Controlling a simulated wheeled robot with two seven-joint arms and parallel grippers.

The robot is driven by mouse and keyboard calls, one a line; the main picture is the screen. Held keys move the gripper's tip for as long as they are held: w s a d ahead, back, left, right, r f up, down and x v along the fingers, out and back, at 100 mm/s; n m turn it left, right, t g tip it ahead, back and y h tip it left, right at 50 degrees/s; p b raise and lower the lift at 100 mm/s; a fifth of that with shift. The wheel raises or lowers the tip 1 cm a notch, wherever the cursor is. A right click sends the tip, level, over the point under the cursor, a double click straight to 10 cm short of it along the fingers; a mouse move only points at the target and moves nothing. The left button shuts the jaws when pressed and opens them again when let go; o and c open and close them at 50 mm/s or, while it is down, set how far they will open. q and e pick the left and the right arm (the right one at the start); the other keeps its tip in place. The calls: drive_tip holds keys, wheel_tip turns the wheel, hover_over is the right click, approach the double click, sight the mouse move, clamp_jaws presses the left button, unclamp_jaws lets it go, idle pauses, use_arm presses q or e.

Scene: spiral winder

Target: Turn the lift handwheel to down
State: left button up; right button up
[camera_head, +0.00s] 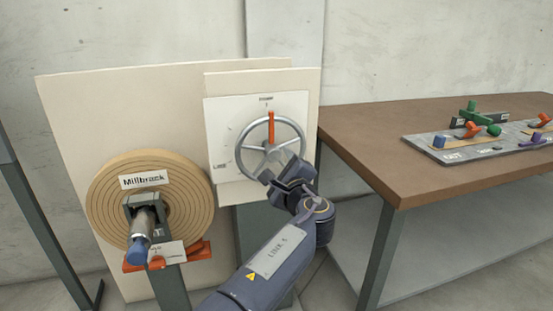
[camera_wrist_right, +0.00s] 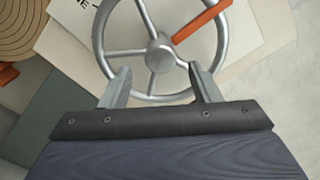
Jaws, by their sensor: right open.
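The lift handwheel (camera_head: 268,149) is a silver spoked wheel on a white dial plate (camera_head: 218,118). Its orange spoke (camera_head: 271,128) points straight up, towards a small label at the top of the plate that is hard to read. Another label sits at the plate's lower left. My right gripper (camera_head: 276,172) is at the wheel's lower right part. In the right wrist view the handwheel (camera_wrist_right: 160,56) lies ahead, and the open fingers (camera_wrist_right: 161,86) are on either side of its lower rim, with the hub between and beyond them. Contact cannot be told. My left gripper is out of view.
A brown table (camera_head: 410,183) on the right bears a grey board (camera_head: 450,153) with coloured handles. Cream panels (camera_head: 75,125) stand behind the roll and wheel.

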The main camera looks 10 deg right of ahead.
drive_tip(key=s, duration=0.3)
drive_tip(key=shift+s, duration=0.4)
